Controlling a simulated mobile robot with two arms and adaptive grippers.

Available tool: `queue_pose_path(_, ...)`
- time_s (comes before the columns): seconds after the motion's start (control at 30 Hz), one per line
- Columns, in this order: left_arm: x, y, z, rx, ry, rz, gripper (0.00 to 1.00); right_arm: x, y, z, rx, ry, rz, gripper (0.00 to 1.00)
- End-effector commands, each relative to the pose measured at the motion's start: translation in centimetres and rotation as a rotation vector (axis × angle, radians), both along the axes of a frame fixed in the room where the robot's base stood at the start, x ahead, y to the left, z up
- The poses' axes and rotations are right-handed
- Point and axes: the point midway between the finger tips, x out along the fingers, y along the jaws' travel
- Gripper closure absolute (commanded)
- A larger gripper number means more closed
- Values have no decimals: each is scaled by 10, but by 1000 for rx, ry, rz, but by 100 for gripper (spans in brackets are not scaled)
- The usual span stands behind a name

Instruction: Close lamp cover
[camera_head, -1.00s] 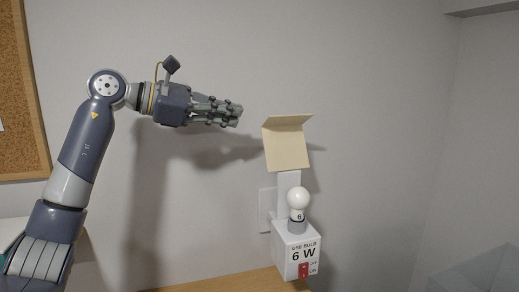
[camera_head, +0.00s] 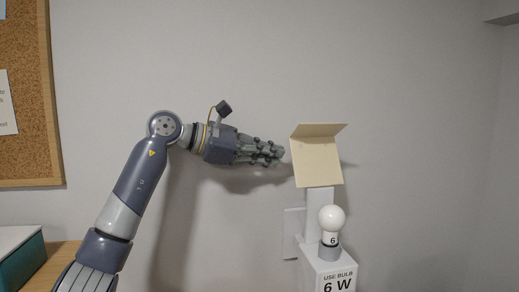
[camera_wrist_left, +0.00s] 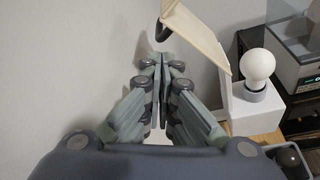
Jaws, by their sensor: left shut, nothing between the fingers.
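The cream lamp cover (camera_head: 318,165) stands raised and open above the lamp, with its upper flap bent outward. It also shows in the left wrist view (camera_wrist_left: 196,32), just beyond my fingertips. A white bulb (camera_head: 331,220) marked 6 sits upright in the white lamp base (camera_head: 322,268), uncovered; the bulb shows at right in the wrist view (camera_wrist_left: 257,66). My left gripper (camera_head: 278,154) is shut and empty, just left of the cover near its upper half. Whether the fingertips touch the cover I cannot tell. My right gripper is not in view.
A white plate (camera_head: 291,232) is on the wall behind the lamp. A corkboard (camera_head: 30,100) hangs at far left, above a teal box (camera_head: 22,262) on a wooden surface. The grey wall above and right of the cover is clear.

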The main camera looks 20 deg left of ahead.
Motion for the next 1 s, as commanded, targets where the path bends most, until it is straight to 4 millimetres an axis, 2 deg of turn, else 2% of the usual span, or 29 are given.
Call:
queue_pose_path(0.1,14,-16,-4,-1,3,-2,100,0,-2,12,-2,0,1,34)
queue_pose_path(0.3,29,-32,-11,-2,3,0,100,2,-2,20,-2,-4,1,34)
queue_pose_path(1.0,32,-36,-11,21,-33,2,100,4,1,18,2,-7,-1,34)
